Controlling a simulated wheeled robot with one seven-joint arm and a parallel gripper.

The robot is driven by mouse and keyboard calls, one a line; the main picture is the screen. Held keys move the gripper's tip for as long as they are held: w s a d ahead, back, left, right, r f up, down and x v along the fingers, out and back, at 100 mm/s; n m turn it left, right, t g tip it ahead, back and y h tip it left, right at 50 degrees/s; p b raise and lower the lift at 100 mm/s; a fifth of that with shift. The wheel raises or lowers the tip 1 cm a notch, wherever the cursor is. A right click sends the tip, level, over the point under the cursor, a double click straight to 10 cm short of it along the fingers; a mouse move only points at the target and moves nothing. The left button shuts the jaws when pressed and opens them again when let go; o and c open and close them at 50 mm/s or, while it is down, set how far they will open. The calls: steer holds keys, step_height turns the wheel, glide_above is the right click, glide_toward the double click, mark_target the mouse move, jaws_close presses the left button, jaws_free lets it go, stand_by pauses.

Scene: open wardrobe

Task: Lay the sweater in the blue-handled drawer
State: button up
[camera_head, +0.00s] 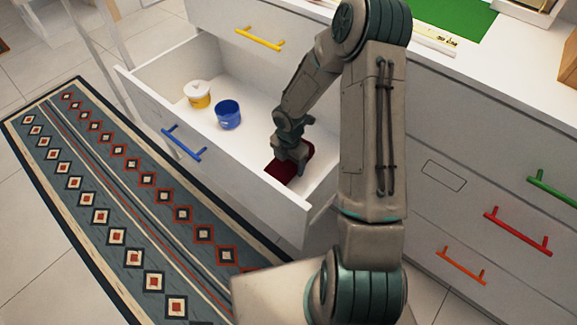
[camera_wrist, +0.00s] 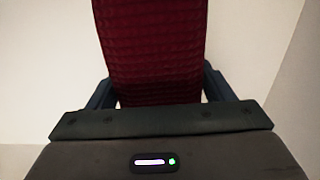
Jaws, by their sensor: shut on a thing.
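The sweater (camera_head: 281,171) is a dark red folded bundle inside the open blue-handled drawer (camera_head: 262,180), near its right end. In the wrist view the red knit sweater (camera_wrist: 150,50) fills the middle, between the fingers. My gripper (camera_head: 291,158) reaches down into the drawer and is shut on the sweater; it also shows in the wrist view (camera_wrist: 160,95). The blue handle (camera_head: 183,146) is on the drawer's front. My gripper hides part of the sweater, and I cannot tell whether the sweater touches the drawer floor.
A blue cup (camera_head: 228,115) and a white-and-yellow cup (camera_head: 198,94) stand in the drawer to the left of the sweater. The drawer's front wall and right side wall are close to my gripper. A patterned rug (camera_head: 130,190) lies on the floor in front.

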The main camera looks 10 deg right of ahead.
steer(key=shift+f, duration=0.55)
steer(key=shift+f, duration=0.15)
steer(key=o, duration=1.1)
steer(key=shift+c, duration=0.2)
